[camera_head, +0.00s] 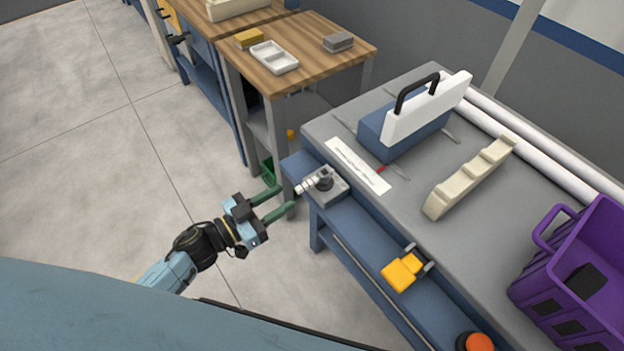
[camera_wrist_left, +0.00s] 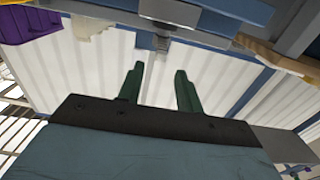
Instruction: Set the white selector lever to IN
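The white selector lever (camera_head: 307,184) sticks out to the left from a grey block with a dark round knob (camera_head: 325,187) at the corner of the grey workbench. No IN marking is readable. My left gripper (camera_head: 287,196) is open, with its two green fingers pointing at the lever's free end. The fingers are close to the lever but appear not to be around it. In the left wrist view, my left gripper (camera_wrist_left: 159,72) is open and empty, and the lever (camera_wrist_left: 161,42) shows small beyond the fingertips, under the grey block (camera_wrist_left: 172,12). My right gripper is not in view.
The grey workbench (camera_head: 410,215) holds a blue box with a white panel (camera_head: 405,125), a cream stepped rack (camera_head: 470,178), a white strip (camera_head: 358,165) and a purple crate (camera_head: 580,270). A yellow part (camera_head: 403,271) sits on its front. A wooden table (camera_head: 310,75) stands behind. Floor left is clear.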

